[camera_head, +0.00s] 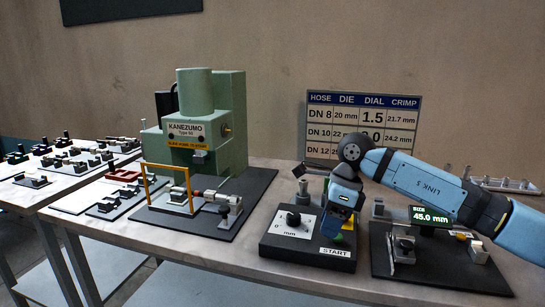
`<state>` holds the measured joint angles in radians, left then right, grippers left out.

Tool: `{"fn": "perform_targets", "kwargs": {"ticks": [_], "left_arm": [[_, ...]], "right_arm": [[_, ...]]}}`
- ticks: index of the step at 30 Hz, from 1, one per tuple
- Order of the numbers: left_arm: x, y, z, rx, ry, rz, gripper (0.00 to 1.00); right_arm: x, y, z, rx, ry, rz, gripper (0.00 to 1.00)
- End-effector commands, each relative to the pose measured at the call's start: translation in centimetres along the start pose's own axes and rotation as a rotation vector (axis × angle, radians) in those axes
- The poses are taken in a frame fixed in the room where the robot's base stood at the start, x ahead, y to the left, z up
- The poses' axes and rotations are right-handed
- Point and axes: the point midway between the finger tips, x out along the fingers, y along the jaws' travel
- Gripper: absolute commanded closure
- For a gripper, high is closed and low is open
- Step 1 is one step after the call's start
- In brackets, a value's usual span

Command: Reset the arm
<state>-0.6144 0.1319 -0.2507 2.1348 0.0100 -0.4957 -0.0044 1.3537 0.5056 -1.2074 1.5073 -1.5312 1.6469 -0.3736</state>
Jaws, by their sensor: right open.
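My right arm (424,190), blue and black, comes in from the right and bends down at a black joint. My right gripper (342,212) is open and points down over the right part of the black control box. Its fingertips are small and partly dark, and I cannot tell whether they touch anything. The control box (285,240) has a dial marked 0 mm and a START label. A green and yellow part behind the gripper is mostly hidden. My left gripper is not in view.
A green KANEZUMO press (233,120) stands at the back left behind an orange frame (165,166). A gauge reading 45.0 mm (430,216) stands on a dark plate at right. A hose chart (326,118) stands behind my gripper. Small parts fill the left table (20,198).

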Motion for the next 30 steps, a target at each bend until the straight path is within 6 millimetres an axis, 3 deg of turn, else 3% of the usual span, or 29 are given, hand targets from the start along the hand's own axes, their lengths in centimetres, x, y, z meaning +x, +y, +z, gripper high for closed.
{"fn": "perform_targets", "kwargs": {"ticks": [1,3,9,12,17,23,26,30], "left_arm": [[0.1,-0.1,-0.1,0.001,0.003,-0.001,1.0],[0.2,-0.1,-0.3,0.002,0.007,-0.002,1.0],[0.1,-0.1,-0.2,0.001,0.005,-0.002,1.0],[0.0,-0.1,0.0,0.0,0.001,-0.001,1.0],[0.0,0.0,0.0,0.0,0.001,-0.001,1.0],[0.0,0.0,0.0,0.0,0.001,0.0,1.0],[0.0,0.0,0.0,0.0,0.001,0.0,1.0],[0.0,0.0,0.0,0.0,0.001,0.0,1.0]], "right_arm": [[2.0,1.1,0.9,-0.003,-0.06,0.053,0.57],[4.2,2.8,2.4,-0.002,-0.157,0.128,0.57],[9.8,9.1,7.0,0.083,-0.515,0.416,0.57],[11.0,12.2,8.9,0.183,-0.717,0.586,0.57],[11.5,15.1,10.3,0.419,-1.019,0.85,0.57],[11.8,15.4,8.8,0.828,-1.339,1.153,0.57],[12.7,14.6,6.7,1.078,-1.468,1.287,0.57],[15.4,13.4,2.3,1.47,-1.608,1.447,0.57]]}}
